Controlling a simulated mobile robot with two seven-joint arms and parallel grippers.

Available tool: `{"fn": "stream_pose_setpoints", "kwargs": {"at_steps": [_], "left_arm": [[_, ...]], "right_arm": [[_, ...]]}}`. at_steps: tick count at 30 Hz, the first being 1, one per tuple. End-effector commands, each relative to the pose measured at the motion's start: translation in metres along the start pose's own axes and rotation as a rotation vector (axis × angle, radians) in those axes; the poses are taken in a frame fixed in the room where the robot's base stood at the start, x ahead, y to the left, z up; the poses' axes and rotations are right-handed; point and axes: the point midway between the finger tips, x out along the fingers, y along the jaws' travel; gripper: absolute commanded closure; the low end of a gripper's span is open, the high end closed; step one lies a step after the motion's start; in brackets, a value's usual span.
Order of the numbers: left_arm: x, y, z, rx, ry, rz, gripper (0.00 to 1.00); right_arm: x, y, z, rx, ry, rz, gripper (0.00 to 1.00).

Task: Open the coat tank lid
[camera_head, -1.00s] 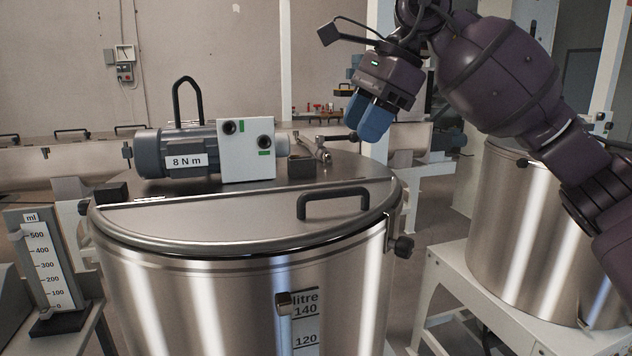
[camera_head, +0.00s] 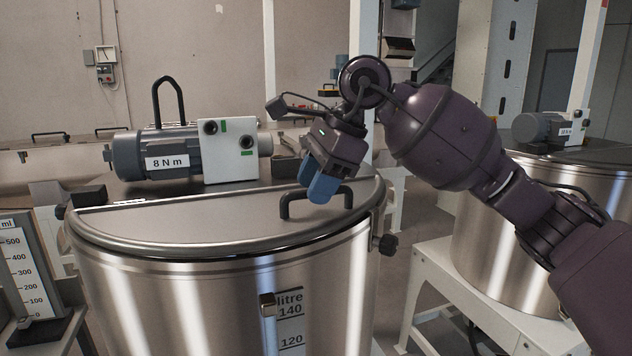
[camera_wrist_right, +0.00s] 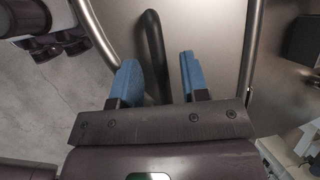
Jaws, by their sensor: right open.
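The coat tank (camera_head: 190,300) is a large steel drum in the middle of the head view. The front half of its top is a shut steel lid (camera_head: 190,222) with a black bar handle (camera_head: 346,197) near its right side. My right gripper (camera_head: 318,190), with blue fingers, is just above the handle and hides part of it. In the right wrist view the gripper (camera_wrist_right: 158,78) is open, and the dark handle (camera_wrist_right: 153,50) shows beyond and between the fingers. Whether they touch it, I cannot tell. My left gripper is not in view.
A grey motor (camera_head: 155,150) with a white gearbox (camera_head: 228,150) stands on the tank's rear half. A dark knob (camera_head: 384,244) sticks out at the rim's right. A measuring gauge (camera_head: 25,275) stands at left. Another steel tank (camera_head: 480,235) is on a white stand at right.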

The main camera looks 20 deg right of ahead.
Motion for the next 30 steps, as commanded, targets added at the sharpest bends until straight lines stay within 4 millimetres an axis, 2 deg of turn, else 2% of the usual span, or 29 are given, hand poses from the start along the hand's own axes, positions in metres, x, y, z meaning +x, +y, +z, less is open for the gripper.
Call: {"fn": "stream_pose_setpoints", "kwargs": {"at_steps": [6,14,30], "left_arm": [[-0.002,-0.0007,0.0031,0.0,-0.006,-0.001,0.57],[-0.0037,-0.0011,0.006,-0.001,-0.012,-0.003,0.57],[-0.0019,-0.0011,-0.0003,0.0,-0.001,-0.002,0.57]], "right_arm": [[0.0002,0.0001,-0.0001,0.0,0.0,0.0,0.59],[0.0001,0.0,-0.0002,0.0,0.0,0.001,0.99],[-0.0019,-0.001,0.0064,0.001,0.001,-0.001,1.0]]}}
